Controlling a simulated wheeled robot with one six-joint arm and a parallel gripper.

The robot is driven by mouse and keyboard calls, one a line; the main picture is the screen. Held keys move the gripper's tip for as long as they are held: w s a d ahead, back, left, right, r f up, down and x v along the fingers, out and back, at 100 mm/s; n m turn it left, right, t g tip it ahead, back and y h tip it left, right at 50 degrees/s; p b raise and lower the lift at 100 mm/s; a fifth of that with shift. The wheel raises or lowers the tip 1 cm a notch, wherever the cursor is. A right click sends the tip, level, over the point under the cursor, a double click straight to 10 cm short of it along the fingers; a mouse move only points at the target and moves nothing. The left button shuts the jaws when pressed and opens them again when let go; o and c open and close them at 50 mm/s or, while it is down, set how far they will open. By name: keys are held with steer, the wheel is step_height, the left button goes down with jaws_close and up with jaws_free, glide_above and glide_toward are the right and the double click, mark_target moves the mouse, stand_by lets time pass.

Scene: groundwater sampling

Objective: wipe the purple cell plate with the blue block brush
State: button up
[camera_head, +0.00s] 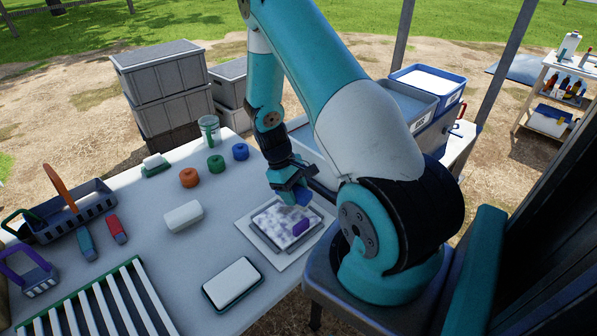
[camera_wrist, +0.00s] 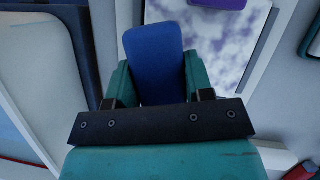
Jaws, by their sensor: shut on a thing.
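The cell plate (camera_head: 272,225) lies on a white mat (camera_head: 254,252) near the table's right edge. Its face is white with mottled purple-grey smudges, and a purple block (camera_head: 301,226) sits at its right side. My gripper (camera_head: 300,188) is above the plate's far right part, shut on the blue block brush (camera_head: 303,198). In the wrist view the blue block (camera_wrist: 158,60) stands between my teal fingers, with the smudged plate (camera_wrist: 210,40) beyond it. The brush's underside is hidden, so I cannot tell whether it touches the plate.
A white pad in a dark tray (camera_head: 232,282) and a white block (camera_head: 184,216) lie left of the mat. Orange (camera_head: 189,177), green (camera_head: 215,164) and blue (camera_head: 240,152) round pieces stand farther back. Grey bins (camera_head: 405,103) stand behind my arm. A slatted rack (camera_head: 100,305) fills the front left.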

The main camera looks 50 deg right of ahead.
steer(key=shift+r+p, duration=2.15)
steer(key=shift+r, duration=0.75)
steer(key=shift+a, duration=0.15)
